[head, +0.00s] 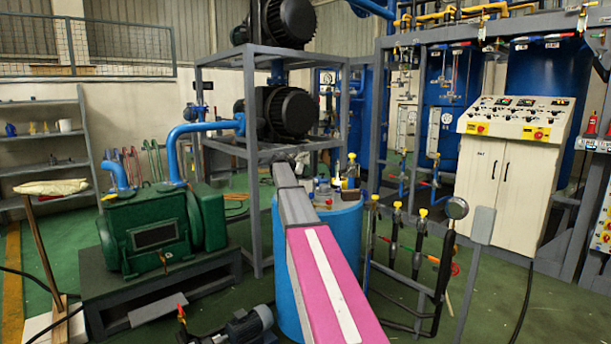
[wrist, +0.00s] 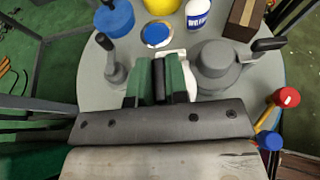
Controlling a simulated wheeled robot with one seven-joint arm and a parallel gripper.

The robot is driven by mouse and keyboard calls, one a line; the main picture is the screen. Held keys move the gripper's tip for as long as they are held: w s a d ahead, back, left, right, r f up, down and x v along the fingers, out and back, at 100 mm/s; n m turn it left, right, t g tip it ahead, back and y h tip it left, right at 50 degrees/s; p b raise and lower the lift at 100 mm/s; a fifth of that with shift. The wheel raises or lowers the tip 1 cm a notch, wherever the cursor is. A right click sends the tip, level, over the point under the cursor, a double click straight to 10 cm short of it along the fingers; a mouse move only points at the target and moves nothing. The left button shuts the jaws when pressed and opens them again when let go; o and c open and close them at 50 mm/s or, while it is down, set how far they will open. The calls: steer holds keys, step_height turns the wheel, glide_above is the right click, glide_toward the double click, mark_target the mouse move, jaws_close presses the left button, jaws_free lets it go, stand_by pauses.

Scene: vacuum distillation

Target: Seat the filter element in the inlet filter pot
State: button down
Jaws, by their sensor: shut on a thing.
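My gripper (wrist: 160,65) is over the round grey bench top, its two green fingers closed on a dark narrow piece (wrist: 159,82). I cannot tell for sure whether this piece is the filter element. A white part (wrist: 190,82) shows below and beside the fingers, mostly hidden by them. A grey round stepped body (wrist: 219,65), which may be the inlet filter pot, stands just right of the fingers, with a black-ended handle toward the upper right. In the head view my gripper (head: 302,162) is small and unclear above the blue drum.
The blue drum (head: 345,240) carries the grey top (wrist: 95,85). On it are a smaller grey fitting (wrist: 115,68), blue cup (wrist: 114,18), blue-centred disc (wrist: 155,35), white-and-blue bottle (wrist: 197,14) and brown box (wrist: 243,18). Red and blue knobs (wrist: 287,97) stick out at right.

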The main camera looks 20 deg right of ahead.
steer(key=shift+f, duration=0.7)
steer(key=c, duration=1.1)
jaws_free()
